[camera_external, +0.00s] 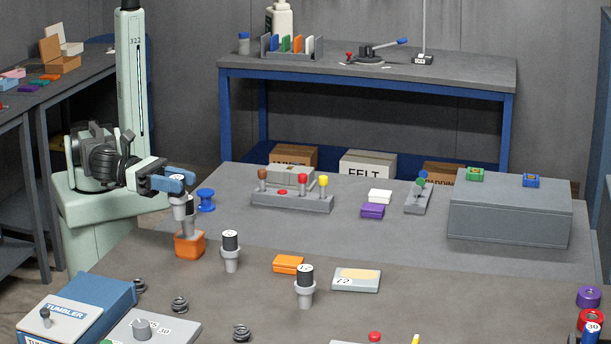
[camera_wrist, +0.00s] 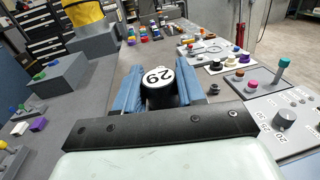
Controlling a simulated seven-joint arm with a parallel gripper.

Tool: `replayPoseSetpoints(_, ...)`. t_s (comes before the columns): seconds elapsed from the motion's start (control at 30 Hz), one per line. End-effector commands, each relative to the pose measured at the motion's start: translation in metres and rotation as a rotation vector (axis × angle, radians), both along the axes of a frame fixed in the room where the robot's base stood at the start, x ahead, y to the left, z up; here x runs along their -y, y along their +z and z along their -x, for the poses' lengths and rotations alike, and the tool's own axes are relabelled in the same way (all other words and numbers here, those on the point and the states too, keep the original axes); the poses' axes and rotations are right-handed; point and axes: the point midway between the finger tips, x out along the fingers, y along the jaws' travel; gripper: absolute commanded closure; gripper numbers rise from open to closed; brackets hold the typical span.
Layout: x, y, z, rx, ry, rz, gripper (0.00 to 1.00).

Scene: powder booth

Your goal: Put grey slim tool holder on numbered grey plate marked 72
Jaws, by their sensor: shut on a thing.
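My gripper (camera_external: 172,184), with blue fingers, is shut on a slim tool holder (camera_external: 180,199). It has a grey lower body and a round white numbered cap; in the wrist view the holder (camera_wrist: 160,79) sits between both fingers and the cap reads 29 or, turned over, 62. The holder is upright above an orange block (camera_external: 190,245); I cannot tell whether its lower end is in it. The grey plate (camera_external: 369,288), apparently marked 72, lies flat right of centre on the table, with a tan inset. My gripper is well to its left.
Two black-topped grey holders stand nearby, one (camera_external: 230,252) left of the plate and one (camera_external: 305,287) beside its left edge. An orange box (camera_external: 288,263), a blue spool (camera_external: 206,199) and a lever block (camera_external: 293,201) are around. Black springs (camera_external: 180,305) lie in front.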

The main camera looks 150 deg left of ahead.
Motion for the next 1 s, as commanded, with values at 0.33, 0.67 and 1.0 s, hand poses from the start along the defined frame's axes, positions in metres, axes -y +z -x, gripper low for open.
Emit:
replayPoseSetpoints(0.33,-0.030,0.016,-0.036,-0.001,-0.016,-0.001,1.00)
replayPoseSetpoints(0.67,-0.109,0.012,-0.102,0.000,-0.055,0.000,1.00)
replayPoseSetpoints(1.0,-0.218,0.013,-0.158,0.001,-0.089,0.001,1.00)
